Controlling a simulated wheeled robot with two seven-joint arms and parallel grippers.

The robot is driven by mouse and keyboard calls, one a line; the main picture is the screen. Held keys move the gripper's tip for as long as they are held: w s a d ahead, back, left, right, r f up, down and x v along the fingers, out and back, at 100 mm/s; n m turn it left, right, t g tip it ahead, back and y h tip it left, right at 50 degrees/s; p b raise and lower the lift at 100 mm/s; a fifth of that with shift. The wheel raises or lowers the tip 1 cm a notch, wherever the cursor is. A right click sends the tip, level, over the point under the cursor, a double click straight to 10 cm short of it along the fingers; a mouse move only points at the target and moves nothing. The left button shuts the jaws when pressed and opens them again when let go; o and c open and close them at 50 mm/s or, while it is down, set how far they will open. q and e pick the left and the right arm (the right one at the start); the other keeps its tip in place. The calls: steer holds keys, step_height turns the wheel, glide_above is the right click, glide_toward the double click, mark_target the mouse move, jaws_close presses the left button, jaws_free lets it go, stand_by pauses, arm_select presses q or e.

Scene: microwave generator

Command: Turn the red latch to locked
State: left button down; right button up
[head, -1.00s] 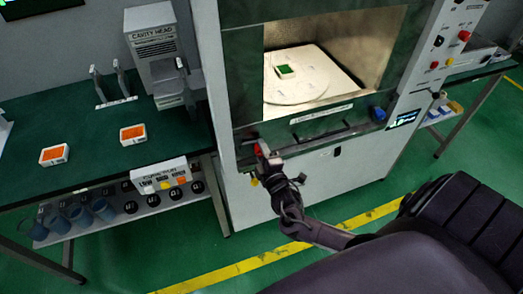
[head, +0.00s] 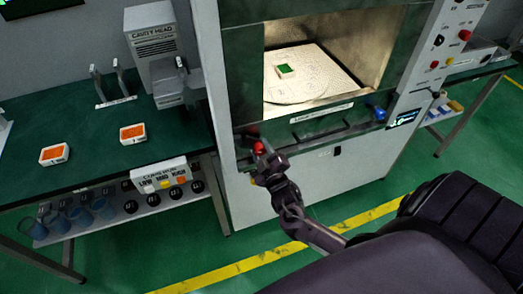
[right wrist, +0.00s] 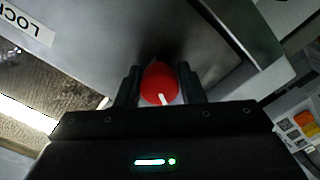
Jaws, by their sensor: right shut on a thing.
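The red latch (right wrist: 158,84) is a round red knob with a white mark, seen between my right gripper's two dark fingers in the right wrist view. In the head view the latch (head: 259,147) shows as a small red spot at the lower left of the microwave generator's front. My right gripper (right wrist: 157,88) is shut on it; in the head view the gripper (head: 263,158) reaches up to it from below. A label beginning "LOCK" (right wrist: 20,27) is on the panel at upper left in the wrist view. My left gripper is not in view.
The microwave generator's lit chamber (head: 310,75) holds a green-topped block (head: 285,71). A blue knob (head: 380,114) is at the right of the same front. A green bench (head: 95,155) with two orange-topped blocks stands at left. The floor in front is clear.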

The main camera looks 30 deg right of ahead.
steer(key=shift+w+a+r, duration=0.1)
steer(key=shift+r, duration=0.1)
steer(key=o, duration=1)
steer(key=shift+c, duration=0.2)
steer(key=shift+f, duration=0.15)
steer(key=b+v, duration=0.1)
steer(key=v, duration=0.7)
